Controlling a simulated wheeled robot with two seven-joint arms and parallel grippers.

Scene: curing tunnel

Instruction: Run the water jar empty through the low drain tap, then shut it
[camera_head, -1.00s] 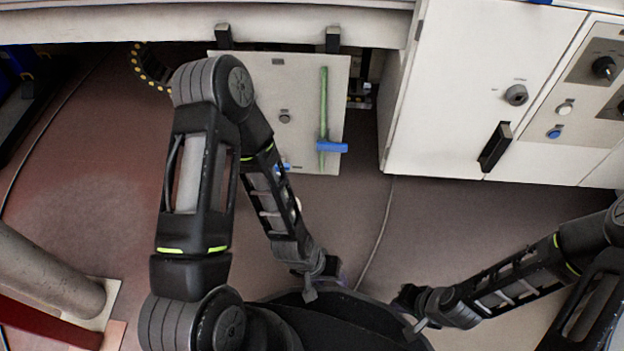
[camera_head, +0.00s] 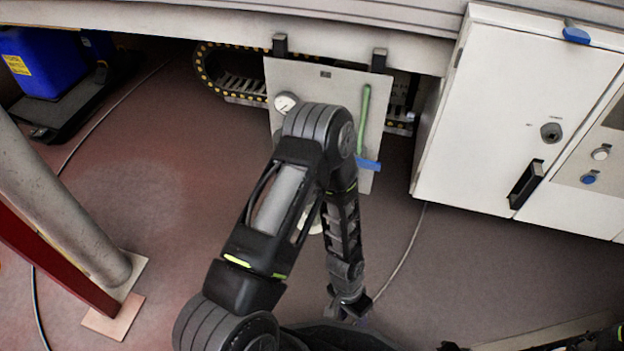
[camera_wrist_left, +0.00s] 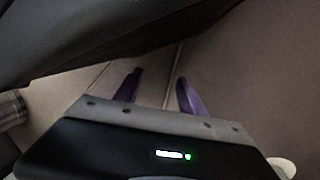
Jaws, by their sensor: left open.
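A pale panel (camera_head: 330,82) hangs under the white beam. It carries a round gauge (camera_head: 286,102), an upright green tube (camera_head: 363,118) and a blue handle (camera_head: 368,164) at the tube's lower end. My left arm covers the panel's lower middle; I cannot make out the water jar or its drain tap. A small white rounded part (camera_head: 315,228) shows partly behind the arm. My left gripper (camera_head: 348,308) hangs low, below and apart from the panel. Its purple fingers stand apart and empty in the left wrist view (camera_wrist_left: 160,92). Only a dark bit of my right gripper (camera_head: 452,346) shows at the bottom edge.
A white cabinet (camera_head: 500,110) with a black handle stands to the right. A cable chain (camera_head: 228,85) runs behind the panel. A grey post (camera_head: 60,200) and red beam stand at left, near a blue container (camera_head: 45,62). A thin cable lies on the open floor.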

